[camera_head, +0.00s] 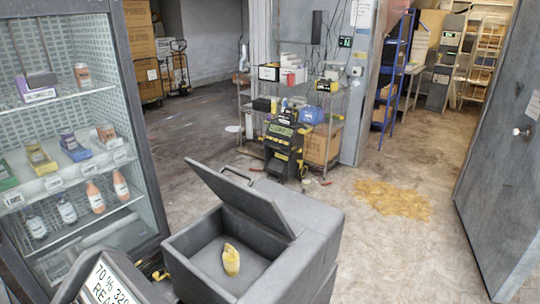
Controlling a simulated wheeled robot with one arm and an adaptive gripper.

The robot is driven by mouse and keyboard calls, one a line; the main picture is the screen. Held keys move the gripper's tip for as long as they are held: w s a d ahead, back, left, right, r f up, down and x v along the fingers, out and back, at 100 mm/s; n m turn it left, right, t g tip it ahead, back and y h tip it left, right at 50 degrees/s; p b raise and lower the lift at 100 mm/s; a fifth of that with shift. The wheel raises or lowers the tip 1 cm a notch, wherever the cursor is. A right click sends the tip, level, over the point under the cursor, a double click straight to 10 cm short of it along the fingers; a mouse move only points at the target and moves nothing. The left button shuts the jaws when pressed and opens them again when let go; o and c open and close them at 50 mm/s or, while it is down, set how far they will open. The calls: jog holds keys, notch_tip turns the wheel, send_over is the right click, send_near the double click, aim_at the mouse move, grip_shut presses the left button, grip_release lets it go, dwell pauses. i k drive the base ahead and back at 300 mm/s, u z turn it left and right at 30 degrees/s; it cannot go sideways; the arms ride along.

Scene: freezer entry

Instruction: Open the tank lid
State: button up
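A grey box-shaped tank (310,262) stands in the lower middle of the head view. Its flat grey lid (240,197) is raised and tilted up, leaving the left compartment open. A dark handle shows at the lid's far side. A yellow object (231,260) lies on the compartment floor. The right part of the tank top is a flat closed surface. My gripper is not recognisable in this view.
A glass-fronted fridge (150,190) with bottles and boxes stands at left. A grey panel with a text label (105,285) is at bottom left. A wire shelf (330,100) and black-yellow machine (285,145) stand behind. A yellowish floor patch (392,198) lies right, near a grey door (500,170).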

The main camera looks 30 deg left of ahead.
aim_at(259, 206)
jog(key=i, duration=3.3)
jog(key=u, duration=4.75)
jog(key=i, duration=0.5)
jog(key=u, duration=0.05)
